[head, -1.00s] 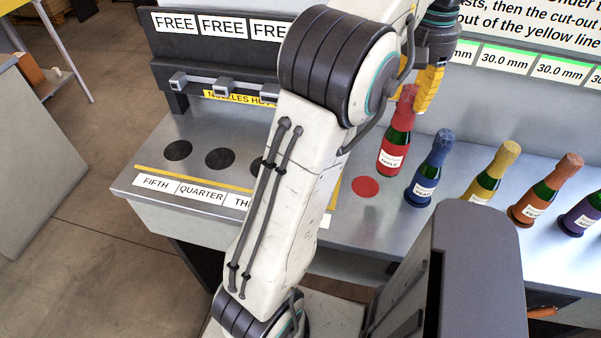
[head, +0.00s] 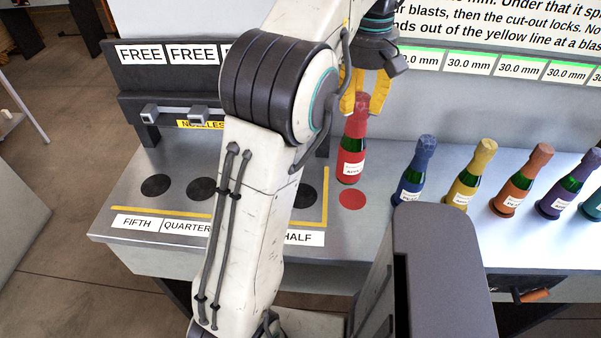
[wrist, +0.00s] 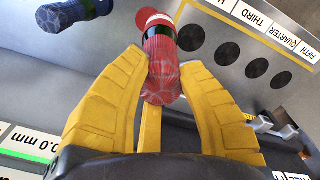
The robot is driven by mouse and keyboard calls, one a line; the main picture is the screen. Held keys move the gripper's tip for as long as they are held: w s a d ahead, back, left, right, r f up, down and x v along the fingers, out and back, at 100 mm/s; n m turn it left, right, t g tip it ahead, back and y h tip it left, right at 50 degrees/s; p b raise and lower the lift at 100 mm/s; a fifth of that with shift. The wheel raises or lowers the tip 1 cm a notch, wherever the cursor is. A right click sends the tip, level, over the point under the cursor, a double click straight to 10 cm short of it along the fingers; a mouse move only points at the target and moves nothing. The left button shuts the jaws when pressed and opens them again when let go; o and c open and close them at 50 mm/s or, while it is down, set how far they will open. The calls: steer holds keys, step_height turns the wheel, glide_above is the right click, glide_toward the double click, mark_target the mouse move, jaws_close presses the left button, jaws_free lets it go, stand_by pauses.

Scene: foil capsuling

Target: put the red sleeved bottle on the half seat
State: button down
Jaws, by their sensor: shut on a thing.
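The red sleeved bottle (head: 351,160) is upright in the head view, its red foil top between the yellow fingers of my gripper (head: 365,98). In the wrist view the fingers (wrist: 165,66) close around the red foil (wrist: 162,80). The bottle's foot shows just behind the red disc (head: 352,199); I cannot tell how high it is above the table. The half seat, a black disc (head: 306,195) by the HALF label (head: 304,238), lies left of the bottle, partly hidden by my arm. It also shows as the nearest black disc (wrist: 190,37) in the wrist view.
A yellow line (head: 325,200) bounds the row of seats on the right. A nozzle rail (head: 175,115) stands behind the seats. A blue bottle (head: 415,172), a yellow bottle (head: 467,176) and several others stand to the right.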

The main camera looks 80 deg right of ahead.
steer(key=w+d+f+b, duration=0.1)
steer(key=w+f, duration=0.9)
steer(key=w, duration=0.1)
steer(key=shift+d+f, duration=0.3)
steer(key=shift+f, duration=0.15)
steer(key=c, duration=1)
jaws_free()
steer(key=shift+o, duration=0.2)
step_height(320, 180, up, 12)
steer(key=p, duration=0.2)
steer(key=shift+w, duration=0.15)
